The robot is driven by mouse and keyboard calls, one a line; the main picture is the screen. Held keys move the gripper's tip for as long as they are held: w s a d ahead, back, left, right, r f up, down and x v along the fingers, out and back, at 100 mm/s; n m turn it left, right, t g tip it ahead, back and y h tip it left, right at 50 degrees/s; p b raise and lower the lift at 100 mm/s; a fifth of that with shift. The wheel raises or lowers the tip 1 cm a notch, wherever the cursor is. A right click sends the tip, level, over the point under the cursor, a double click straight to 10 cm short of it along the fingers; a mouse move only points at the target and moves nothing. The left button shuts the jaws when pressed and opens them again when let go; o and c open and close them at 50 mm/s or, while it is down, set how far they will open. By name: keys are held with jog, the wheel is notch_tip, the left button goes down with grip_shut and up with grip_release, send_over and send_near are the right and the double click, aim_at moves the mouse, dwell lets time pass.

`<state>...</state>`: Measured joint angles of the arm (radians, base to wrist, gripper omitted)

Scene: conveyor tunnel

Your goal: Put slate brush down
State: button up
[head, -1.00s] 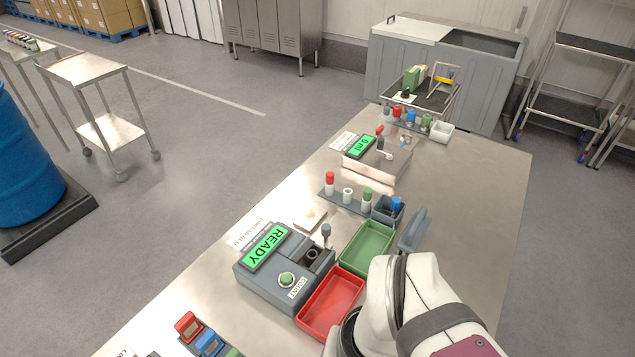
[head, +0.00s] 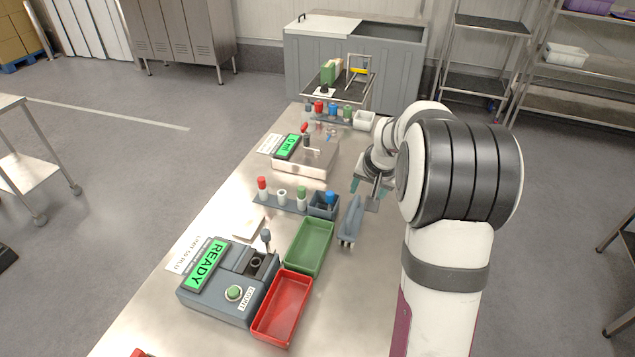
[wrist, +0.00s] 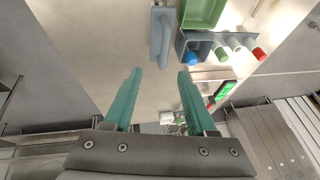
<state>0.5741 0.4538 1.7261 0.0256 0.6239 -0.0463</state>
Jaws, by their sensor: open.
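The slate brush (head: 350,220) lies on the steel table, right of the green tray and the small slate box. It also shows in the wrist view (wrist: 160,38), at the top, ahead of my fingertips. My gripper (head: 369,187) is above the right part of the table, just beyond the brush's far end in the head view. Its teal fingers are apart with nothing between them, as the wrist view also shows (wrist: 160,76). The brush does not appear to touch the fingers. The brush's underside is mostly hidden.
The green tray (head: 329,246) and red tray (head: 306,309) sit left of the brush. The slate box (head: 312,210) holds a blue-capped item beside a rack of vials (head: 263,200). A counter unit (head: 188,293) reads READY. Bare table lies right of the trays.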

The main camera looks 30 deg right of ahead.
aim_at(353, 210)
jog(key=x, duration=0.9)
jog(key=a+x, duration=0.1)
jog(key=x, duration=0.4)
jog(key=shift+w, duration=0.3)
grip_shut()
dwell(0.5)
